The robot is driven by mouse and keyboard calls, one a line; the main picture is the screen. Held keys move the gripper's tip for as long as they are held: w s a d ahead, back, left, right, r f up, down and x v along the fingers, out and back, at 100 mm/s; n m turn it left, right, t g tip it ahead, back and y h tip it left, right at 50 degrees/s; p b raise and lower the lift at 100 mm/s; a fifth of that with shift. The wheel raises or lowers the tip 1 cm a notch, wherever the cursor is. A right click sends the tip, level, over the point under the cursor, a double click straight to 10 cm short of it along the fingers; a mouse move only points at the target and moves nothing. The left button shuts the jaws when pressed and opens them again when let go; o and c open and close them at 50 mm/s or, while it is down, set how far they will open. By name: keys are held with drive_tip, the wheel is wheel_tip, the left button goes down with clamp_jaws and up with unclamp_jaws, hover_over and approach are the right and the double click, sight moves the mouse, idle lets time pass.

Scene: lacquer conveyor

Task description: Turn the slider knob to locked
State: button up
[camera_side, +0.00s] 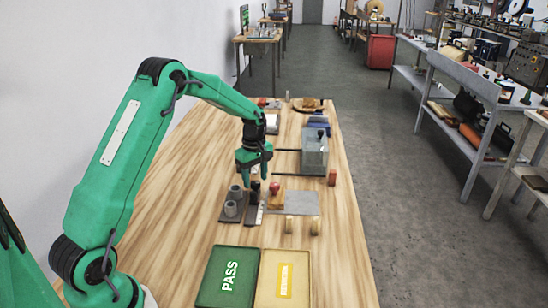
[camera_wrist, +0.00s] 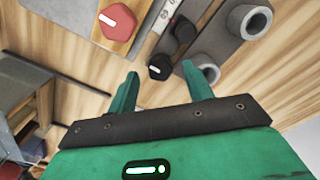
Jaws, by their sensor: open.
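A black round knob (camera_wrist: 160,67) with a white mark sits at the end of a dark slide beside a scale strip (camera_wrist: 160,28). In the side view this black knob (camera_side: 254,187) stands below my gripper. A red faceted knob (camera_wrist: 117,21) with a white line sits on a wooden block to its left; it also shows in the side view (camera_side: 274,188). No label tells which is the slider knob. My gripper (camera_side: 254,167) is open and empty above the black knob. In the wrist view its fingers (camera_wrist: 160,75) appear on either side of it, apart from it.
Two grey hollow cylinders (camera_wrist: 250,21) stand close to the right of the black knob. A glass-like box (camera_side: 314,152) stands behind. A green PASS tray (camera_side: 212,297) and a yellow tray (camera_side: 304,299) lie in front. Bare wood lies left of the fixture.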

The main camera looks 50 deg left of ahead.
drive_tip(key=shift+f, duration=0.55)
drive_tip(key=c, duration=1)
